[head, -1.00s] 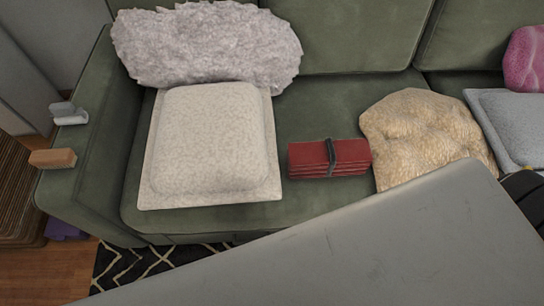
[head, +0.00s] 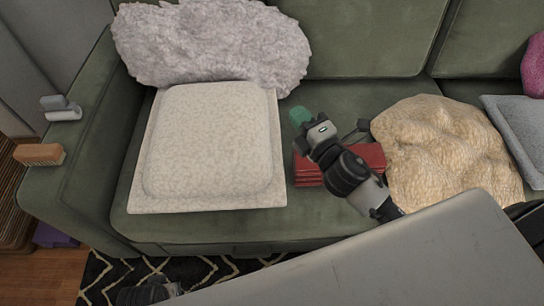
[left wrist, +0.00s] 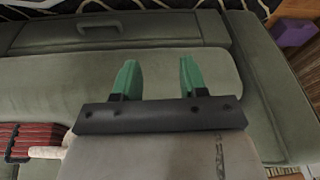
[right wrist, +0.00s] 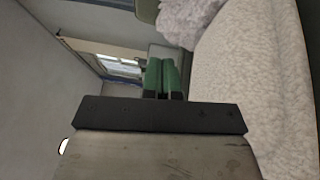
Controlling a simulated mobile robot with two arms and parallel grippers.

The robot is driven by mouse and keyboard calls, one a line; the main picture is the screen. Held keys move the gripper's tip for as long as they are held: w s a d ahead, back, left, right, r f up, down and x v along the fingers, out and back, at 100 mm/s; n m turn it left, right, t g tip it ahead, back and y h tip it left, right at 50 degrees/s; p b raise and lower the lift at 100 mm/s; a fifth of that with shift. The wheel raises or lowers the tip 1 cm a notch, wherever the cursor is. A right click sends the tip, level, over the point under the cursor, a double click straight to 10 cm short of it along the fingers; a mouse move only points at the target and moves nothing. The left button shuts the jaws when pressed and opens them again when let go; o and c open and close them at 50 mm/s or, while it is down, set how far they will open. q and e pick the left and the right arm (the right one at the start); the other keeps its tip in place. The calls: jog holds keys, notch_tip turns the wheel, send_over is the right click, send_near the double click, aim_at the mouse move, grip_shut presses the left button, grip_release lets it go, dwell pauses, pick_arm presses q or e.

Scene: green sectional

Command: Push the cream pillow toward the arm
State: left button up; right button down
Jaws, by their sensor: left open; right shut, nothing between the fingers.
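The cream pillow (head: 208,145) is square with a flat border and lies on the green sofa seat near the left sofa arm (head: 80,150). My right gripper (head: 300,116) is just right of the pillow, shut and empty, with its green fingertips pointing up toward the sofa back. In the right wrist view the shut fingers (right wrist: 161,76) have the pillow (right wrist: 250,80) to their right; contact cannot be told. In the left wrist view my left gripper (left wrist: 159,76) is open and empty above the green sofa.
A grey fluffy pillow (head: 210,45) leans behind the cream pillow. A red bundle (head: 370,157) lies partly behind my right gripper. A tan throw (head: 445,150) and a grey pillow (head: 515,125) lie farther right. A brown brush-like item (head: 40,154) and a grey object (head: 61,108) sit on the sofa arm.

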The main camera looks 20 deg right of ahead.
jog(key=w+a+f+n+g+y, duration=0.1)
jog(key=a+n+g+y, duration=0.3)
jog(key=n+g+y, duration=1)
jog(key=d+f+n+t+h, duration=0.1)
jog(key=d+f+n+h, duration=0.35)
jog(key=n, duration=0.75)
jog(key=n+g+h, duration=0.3)
jog(key=h, duration=0.2)
send_near(265, 160)
notch_tip(265, 160, down, 5)
jog(key=a, duration=0.2)
jog(key=w+a, duration=0.1)
jog(key=a, duration=0.1)
jog(key=shift+w+a, duration=0.15)
jog(key=shift+a, duration=0.3)
pick_arm(q)
jog(key=s+f, duration=0.2)
jog(key=f, duration=0.5)
jog(key=s+f, duration=0.2)
jog(key=f, duration=0.5)
jog(key=shift+s+a+f+g, duration=0.25)
jog(key=shift+s+a+g, duration=0.1)
jog(key=shift+s+g, duration=0.05)
